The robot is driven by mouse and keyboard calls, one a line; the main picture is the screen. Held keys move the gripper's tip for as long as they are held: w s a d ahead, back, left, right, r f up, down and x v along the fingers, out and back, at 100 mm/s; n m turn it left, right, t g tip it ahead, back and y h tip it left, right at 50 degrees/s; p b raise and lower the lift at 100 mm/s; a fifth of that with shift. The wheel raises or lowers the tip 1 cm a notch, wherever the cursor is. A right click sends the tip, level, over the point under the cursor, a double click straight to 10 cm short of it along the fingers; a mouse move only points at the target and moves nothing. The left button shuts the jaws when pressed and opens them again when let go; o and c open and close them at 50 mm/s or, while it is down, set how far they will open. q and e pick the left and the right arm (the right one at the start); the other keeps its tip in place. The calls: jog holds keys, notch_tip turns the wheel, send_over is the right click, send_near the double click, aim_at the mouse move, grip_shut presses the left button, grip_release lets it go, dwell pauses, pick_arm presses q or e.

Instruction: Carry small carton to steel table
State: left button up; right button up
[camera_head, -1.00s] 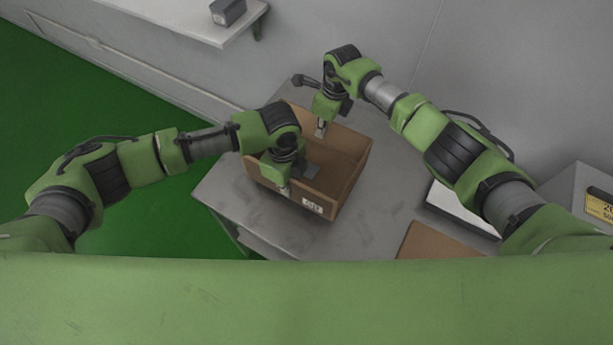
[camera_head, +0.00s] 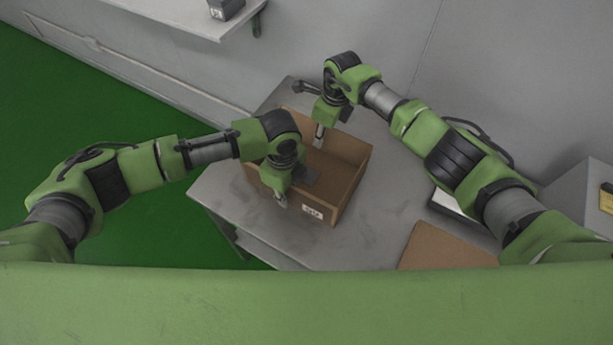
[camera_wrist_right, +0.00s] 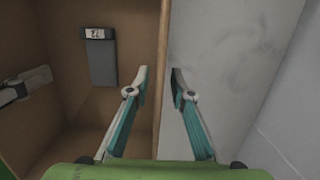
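The open-topped brown carton (camera_head: 350,185) sits on the grey steel table (camera_head: 215,190), with a white label on its near wall. A dark grey box with a white label (camera_wrist_right: 101,60) is inside it. My right gripper (camera_wrist_right: 159,71) is open at the carton's far wall. One finger is inside and one outside, with gaps showing beside the wall. In the head view the right gripper (camera_head: 319,137) points down there. My left gripper (camera_head: 281,198) is at the near wall. It partly shows at the left in the right wrist view (camera_wrist_right: 25,85). Its finger gap is unclear.
A flat brown piece (camera_head: 445,248) lies on the table at the right, with a whitish item (camera_head: 445,202) behind it. A grey cabinet (camera_head: 585,185) stands at the far right. A wall shelf (camera_head: 175,15) is at upper left. Green floor is open at left.

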pick_arm(q)
notch_tip(320, 180, up, 12)
pick_arm(e)
jog(key=shift+r, duration=0.1)
jog(key=r, duration=0.4)
jog(key=d+r, duration=0.1)
jog(key=r, duration=0.2)
jog(key=s+r, duration=0.1)
jog(key=r, duration=0.3)
jog(key=shift+d+r, duration=0.2)
jog(key=shift+r, duration=0.1)
dwell(0.5)
